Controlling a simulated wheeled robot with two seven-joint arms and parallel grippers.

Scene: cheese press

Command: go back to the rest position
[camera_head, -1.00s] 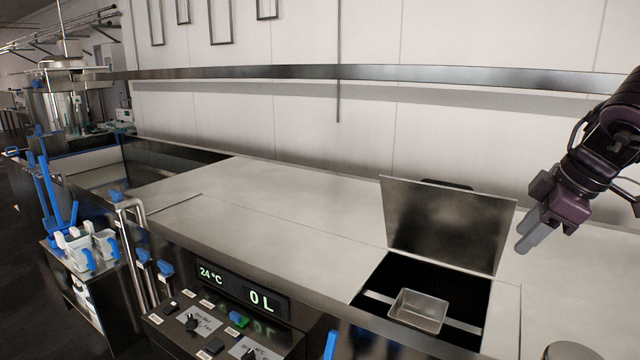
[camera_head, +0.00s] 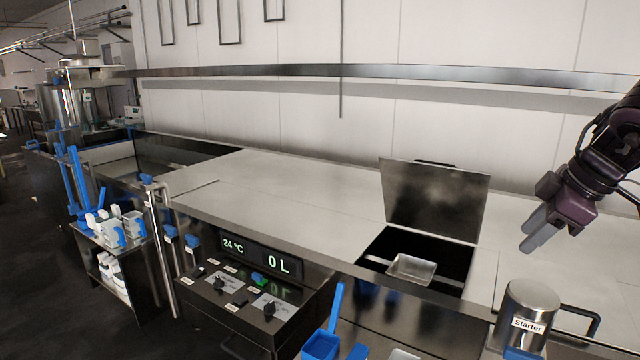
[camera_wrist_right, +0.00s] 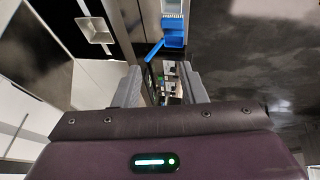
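My right gripper (camera_head: 535,232) hangs in the air at the right side of the head view, at the end of its dark arm. In the right wrist view its two grey fingers (camera_wrist_right: 160,80) stand apart with nothing held between them. It is clear of the bench (camera_head: 300,205) and touches nothing. My left gripper is not in view.
A steel can labelled Starter (camera_head: 528,312) stands at the front right, below my right gripper. Behind it is an open hatch with a raised lid (camera_head: 432,200) and a small metal tray (camera_head: 411,268). A blue container (camera_head: 322,345) is at the bottom. Dark floor is free at left.

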